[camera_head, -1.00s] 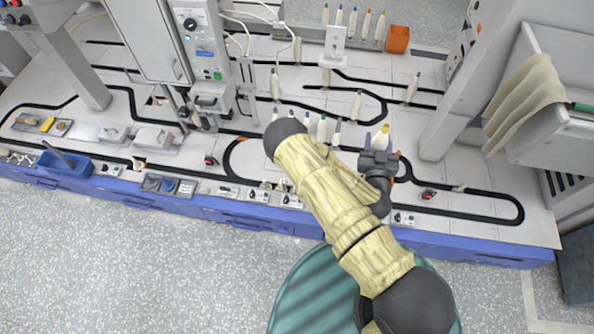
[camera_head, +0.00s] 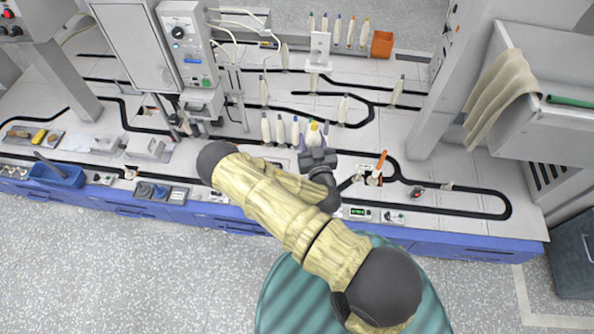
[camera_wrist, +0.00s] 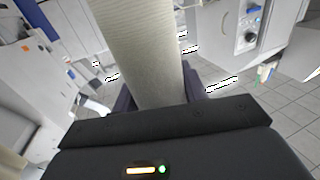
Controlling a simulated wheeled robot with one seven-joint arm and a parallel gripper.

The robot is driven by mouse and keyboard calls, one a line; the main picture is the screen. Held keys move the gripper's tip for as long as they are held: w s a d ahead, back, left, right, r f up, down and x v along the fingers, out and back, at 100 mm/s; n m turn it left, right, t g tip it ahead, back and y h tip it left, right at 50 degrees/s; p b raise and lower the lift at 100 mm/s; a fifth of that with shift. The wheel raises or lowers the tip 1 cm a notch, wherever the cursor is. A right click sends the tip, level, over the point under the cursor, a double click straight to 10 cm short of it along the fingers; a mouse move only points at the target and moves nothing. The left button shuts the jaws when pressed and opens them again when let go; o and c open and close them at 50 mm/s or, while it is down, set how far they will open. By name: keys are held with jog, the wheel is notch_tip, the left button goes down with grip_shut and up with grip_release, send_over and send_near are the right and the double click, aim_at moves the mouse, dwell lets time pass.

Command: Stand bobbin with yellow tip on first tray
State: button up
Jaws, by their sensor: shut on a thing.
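A white bobbin with a yellow tip (camera_head: 314,134) stands about upright between the fingers of my gripper (camera_head: 317,148), which is shut on it. In the wrist view the pale ribbed bobbin (camera_wrist: 145,50) fills the space between the purple fingers (camera_wrist: 155,95); both its ends are out of view there. In the head view my gripper is over the white table, just right of a row of white bobbins (camera_head: 280,129). The bobbin's lower end is hidden behind my gripper. I cannot tell which tray is the first one.
A small holder with an orange upright piece (camera_head: 380,162) stands on the black track right of my gripper. More bobbins (camera_head: 343,108) stand farther back. An orange bin (camera_head: 382,44) is at the back. A grey machine (camera_head: 190,50) stands at left, a pillar (camera_head: 440,100) at right.

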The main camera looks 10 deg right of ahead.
jog(key=shift+f, duration=0.1)
jog(key=w+f+m+h+b, duration=0.1)
jog(key=w+f+h+b, duration=0.1)
jog(key=f+b, duration=0.9)
jog(key=w+f+m+g+h+b, duration=0.1)
jog(key=w+f+b, duration=0.4)
jog(key=f+b, duration=0.7)
jog(key=w+f+m+h+b, duration=0.3)
jog(key=f+b, duration=0.8)
jog(key=b, duration=1.9)
jog(key=shift+w+d+f+g+h, duration=0.15)
jog(key=shift+w+f+g+h, duration=0.2)
jog(key=shift+w+h, duration=0.4)
jog(key=shift+s, duration=0.1)
jog(key=shift+f+b, duration=2.4)
jog(key=shift+f, duration=0.5)
jog(key=shift+f+b, duration=0.3)
jog(key=shift+f, duration=0.3)
jog(key=o, duration=0.7)
jog(key=shift+o, duration=0.2)
jog(key=shift+s, duration=0.1)
